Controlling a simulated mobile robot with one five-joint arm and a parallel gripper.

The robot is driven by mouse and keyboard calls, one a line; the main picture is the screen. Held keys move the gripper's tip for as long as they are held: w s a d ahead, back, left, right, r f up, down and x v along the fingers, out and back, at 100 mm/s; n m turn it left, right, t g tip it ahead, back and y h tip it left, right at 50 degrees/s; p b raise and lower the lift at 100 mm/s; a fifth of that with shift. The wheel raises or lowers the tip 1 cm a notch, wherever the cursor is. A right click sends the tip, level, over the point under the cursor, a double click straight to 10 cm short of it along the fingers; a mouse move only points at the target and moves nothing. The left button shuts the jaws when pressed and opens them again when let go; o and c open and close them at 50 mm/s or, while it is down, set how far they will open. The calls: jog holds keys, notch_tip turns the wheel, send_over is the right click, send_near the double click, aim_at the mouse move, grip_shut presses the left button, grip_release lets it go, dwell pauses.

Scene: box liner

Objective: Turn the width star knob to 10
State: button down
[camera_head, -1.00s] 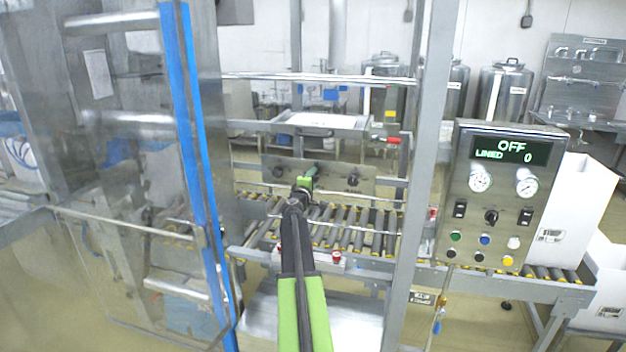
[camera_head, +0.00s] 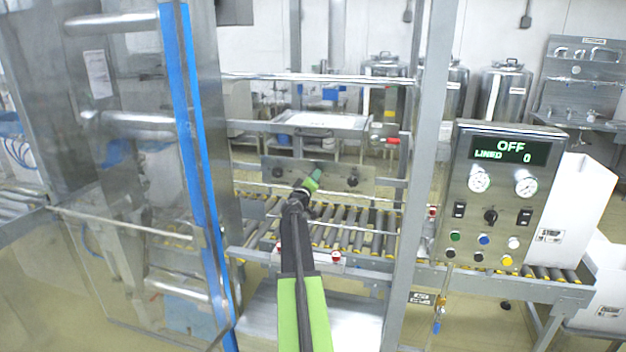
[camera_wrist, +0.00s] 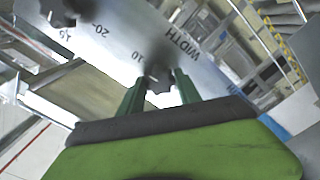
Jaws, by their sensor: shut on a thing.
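My gripper (camera_head: 316,173) is at the middle of a metal plate (camera_head: 338,174) above the roller conveyor. In the wrist view, its two green fingers (camera_wrist: 157,90) are shut on a dark star knob (camera_wrist: 160,84), which is partly hidden between them. The plate (camera_wrist: 212,72) carries the printed word WIDTH beside this knob. The wrist view is tilted. The knob's pointer, if it has one, cannot be made out.
Other dark knobs sit on the plate to the left (camera_head: 277,172) and right (camera_head: 352,181) of my gripper. A grey post (camera_head: 420,170) and a control panel (camera_head: 500,195) reading OFF stand to the right. A clear door with a blue edge (camera_head: 196,150) stands to the left.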

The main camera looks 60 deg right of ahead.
dwell(0.4)
jog(key=c, duration=0.8)
grip_release()
jog(key=shift+c, duration=0.2)
jog(key=v, duration=1.7)
jog(key=shift+a, duration=0.25)
jog(key=shift+w, duration=0.1)
